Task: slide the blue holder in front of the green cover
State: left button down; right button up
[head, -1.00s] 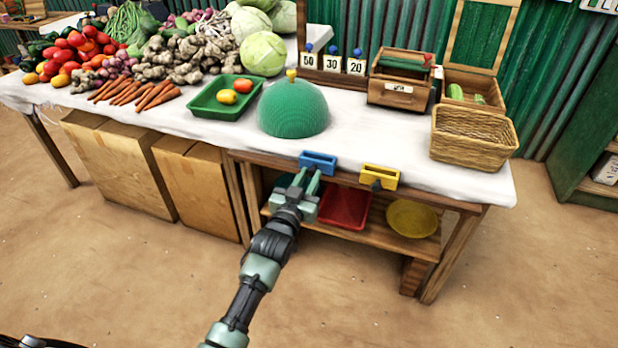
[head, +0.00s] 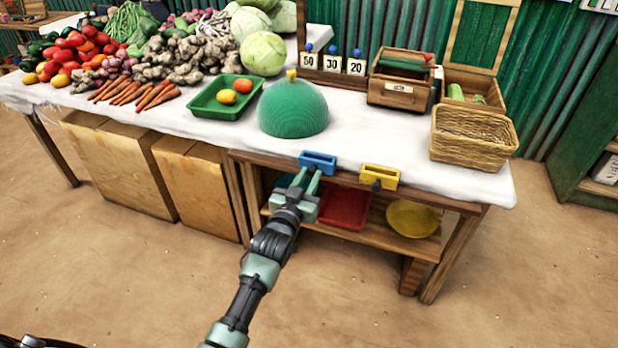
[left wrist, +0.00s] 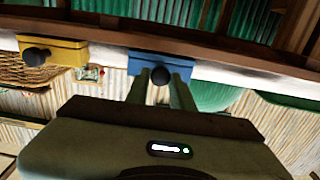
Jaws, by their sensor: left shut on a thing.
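The blue holder (head: 320,160) sits at the table's front edge, a little right of the green cover's middle. It also shows in the left wrist view (left wrist: 183,67) with a dark round knob on its face. The green cover (head: 292,110) is a ribbed dome with a yellow knob on the white cloth, behind and left of the holder. My left gripper (head: 313,181) is shut on the blue holder's knob, which shows between the fingers in the left wrist view (left wrist: 160,77). My right gripper is not in view.
A yellow holder (head: 380,177) sits farther right on the same front edge. A green tray (head: 207,106) with fruit lies left of the cover. A wicker basket (head: 470,140) stands at the right. The shelf below holds a red tray (head: 345,210) and a yellow bowl (head: 412,218).

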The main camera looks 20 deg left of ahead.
pick_arm(q)
jog(key=shift+f, duration=0.1)
jog(key=a+p, duration=0.1)
jog(key=a, duration=1.2)
jog(key=shift+w+p, duration=0.2)
jog(key=shift+p, duration=0.1)
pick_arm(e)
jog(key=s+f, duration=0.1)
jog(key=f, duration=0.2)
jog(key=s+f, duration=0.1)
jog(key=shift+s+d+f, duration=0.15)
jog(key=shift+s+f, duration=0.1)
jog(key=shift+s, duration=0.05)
pick_arm(q)
jog(key=shift+a, duration=0.1)
jog(key=c, duration=1.2)
grip_release()
